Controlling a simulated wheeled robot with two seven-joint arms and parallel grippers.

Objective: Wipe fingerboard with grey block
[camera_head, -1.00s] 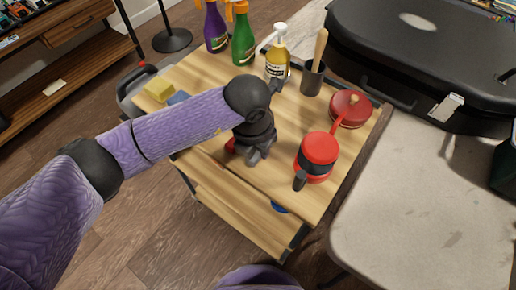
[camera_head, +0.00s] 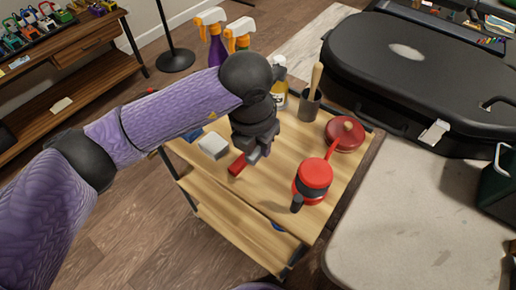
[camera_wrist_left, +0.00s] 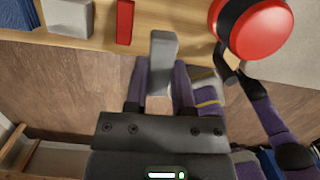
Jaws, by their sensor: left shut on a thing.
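My left gripper (camera_head: 260,156) is above the near part of the wooden cart top. It is shut on a grey block (camera_wrist_left: 163,60), which sticks out from between the fingers in the left wrist view. In the head view the block is mostly hidden by the gripper. No fingerboard shows in either view. My right gripper cannot be made out.
A red block (camera_head: 238,165) and a pale grey block (camera_head: 213,146) lie beside the gripper on the cart (camera_head: 275,190). A red pot (camera_head: 315,175), a red lidded pan (camera_head: 344,134) and a dark cup (camera_head: 309,106) stand right. A black case (camera_head: 430,75) lies behind.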

